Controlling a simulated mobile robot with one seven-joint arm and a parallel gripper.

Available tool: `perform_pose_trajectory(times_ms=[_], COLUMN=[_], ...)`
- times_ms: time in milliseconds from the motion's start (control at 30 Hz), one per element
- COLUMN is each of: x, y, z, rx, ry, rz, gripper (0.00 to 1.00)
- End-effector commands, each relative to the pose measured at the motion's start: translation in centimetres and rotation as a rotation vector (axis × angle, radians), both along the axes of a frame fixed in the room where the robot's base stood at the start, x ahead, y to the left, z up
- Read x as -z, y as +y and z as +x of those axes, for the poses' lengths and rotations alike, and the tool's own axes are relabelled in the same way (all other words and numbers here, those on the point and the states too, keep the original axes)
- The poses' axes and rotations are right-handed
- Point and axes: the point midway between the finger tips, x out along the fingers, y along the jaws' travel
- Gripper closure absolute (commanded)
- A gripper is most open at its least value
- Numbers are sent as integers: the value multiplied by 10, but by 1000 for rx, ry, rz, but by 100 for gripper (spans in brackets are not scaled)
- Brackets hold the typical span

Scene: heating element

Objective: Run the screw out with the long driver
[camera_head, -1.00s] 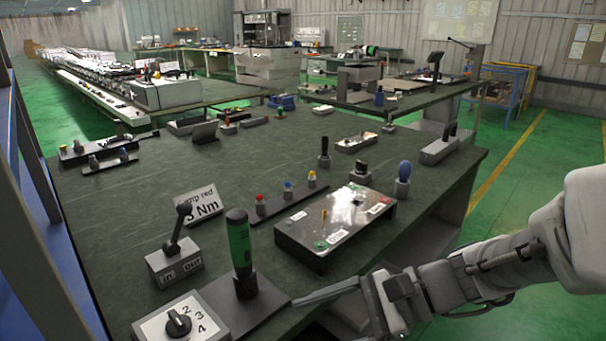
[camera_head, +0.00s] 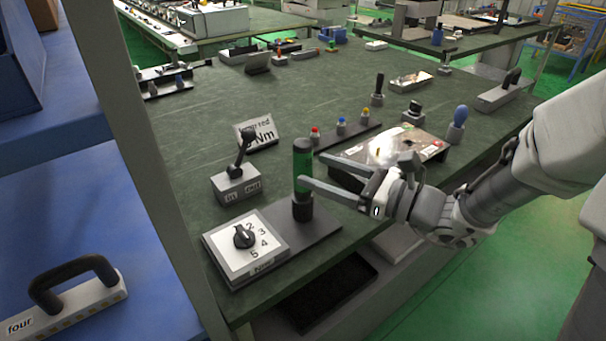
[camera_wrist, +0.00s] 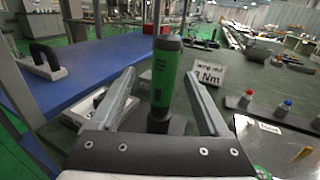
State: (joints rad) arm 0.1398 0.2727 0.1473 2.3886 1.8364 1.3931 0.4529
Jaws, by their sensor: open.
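The long green and black driver (camera_head: 302,165) stands upright in a dark holder beside the numbered dial box (camera_head: 244,242). In the wrist view, the driver (camera_wrist: 166,80) shows between the two fingers. My gripper (camera_head: 313,171) is open, its fingertips at the driver's handle; I cannot tell whether either finger touches it. A lever box marked IN and OUT (camera_head: 236,186) stands behind the dial box. The metal plate unit (camera_head: 428,146) is partly hidden by my gripper. In the wrist view, a small brass-coloured pin, perhaps the screw (camera_wrist: 302,154), stands on it.
A sign ending in "Nm" (camera_head: 262,134) stands behind the driver. A rail with red, blue and yellow knobs (camera_head: 342,128) lies near the plate unit. A blue-knobbed piece (camera_head: 458,122) stands at right. A blue shelf with a handled block (camera_head: 75,290) is at left.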

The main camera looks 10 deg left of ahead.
Motion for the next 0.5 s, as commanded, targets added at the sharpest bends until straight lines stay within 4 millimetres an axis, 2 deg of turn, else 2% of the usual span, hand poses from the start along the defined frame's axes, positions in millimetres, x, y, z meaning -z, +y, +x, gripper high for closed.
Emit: perform_pose_trajectory(times_ms=[100, 333, 500], x=[1, 1, 2], y=[17, 31, 54], z=[5, 11, 24], rx=[-3, -2, -4], ry=[-1, 0, -2], rz=[0, 0, -1], gripper=[21, 21, 21])
